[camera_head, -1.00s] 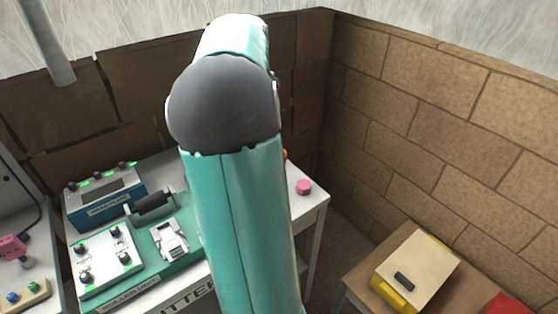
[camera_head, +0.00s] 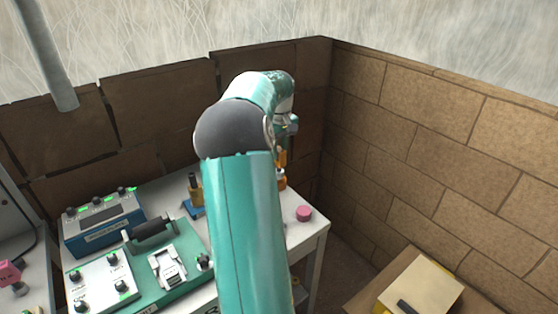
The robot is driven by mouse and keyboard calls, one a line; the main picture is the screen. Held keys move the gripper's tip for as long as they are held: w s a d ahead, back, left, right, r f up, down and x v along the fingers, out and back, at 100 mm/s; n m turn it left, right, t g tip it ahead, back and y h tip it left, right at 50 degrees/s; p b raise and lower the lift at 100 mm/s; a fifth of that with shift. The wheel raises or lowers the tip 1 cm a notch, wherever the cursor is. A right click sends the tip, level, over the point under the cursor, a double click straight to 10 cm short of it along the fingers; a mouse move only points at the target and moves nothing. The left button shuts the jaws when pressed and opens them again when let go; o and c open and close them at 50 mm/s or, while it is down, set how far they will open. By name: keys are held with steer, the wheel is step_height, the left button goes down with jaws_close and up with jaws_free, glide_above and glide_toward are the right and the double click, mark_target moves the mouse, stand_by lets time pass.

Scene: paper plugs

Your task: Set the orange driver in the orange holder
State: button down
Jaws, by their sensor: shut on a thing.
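My gripper (camera_head: 284,150) is at the far end of my teal arm, pointing down over the back right of the white table, and mostly hidden by the arm. It appears shut on the orange driver (camera_head: 282,158), of which only a small orange part shows. Just below is another small orange piece (camera_head: 281,184), perhaps the orange holder, with something pale between them. Whether the two touch cannot be told. Left of my arm, a dark-handled tool in a yellow-orange stand (camera_head: 194,193) rests on a blue base.
A pink round piece (camera_head: 304,213) lies near the white table's right edge (camera_head: 318,232). A blue box with knobs (camera_head: 103,222) and a green unit with a black roller (camera_head: 152,232) fill the left. Brick walls close in behind and right. A side table (camera_head: 372,294) holds a cream box.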

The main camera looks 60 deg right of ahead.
steer(key=shift+w+d+f, duration=0.25)
steer(key=shift+d+f, duration=0.2)
steer(key=shift+f, duration=0.15)
steer(key=shift+w+d+f, duration=0.2)
steer(key=shift+d+f, duration=0.25)
steer(key=shift+f, duration=0.15)
steer(key=shift+w+d+f, duration=0.1)
steer(key=shift+d+f, duration=0.05)
steer(key=shift+f, duration=1.55)
steer(key=shift+f, duration=0.2)
steer(key=c, duration=1.2)
jaws_free()
steer(key=shift+o, duration=0.2)
steer(key=shift+r, duration=0.1)
step_height(320, 180, up, 12)
steer(key=shift+f, duration=0.1)
steer(key=shift+r, duration=0.2)
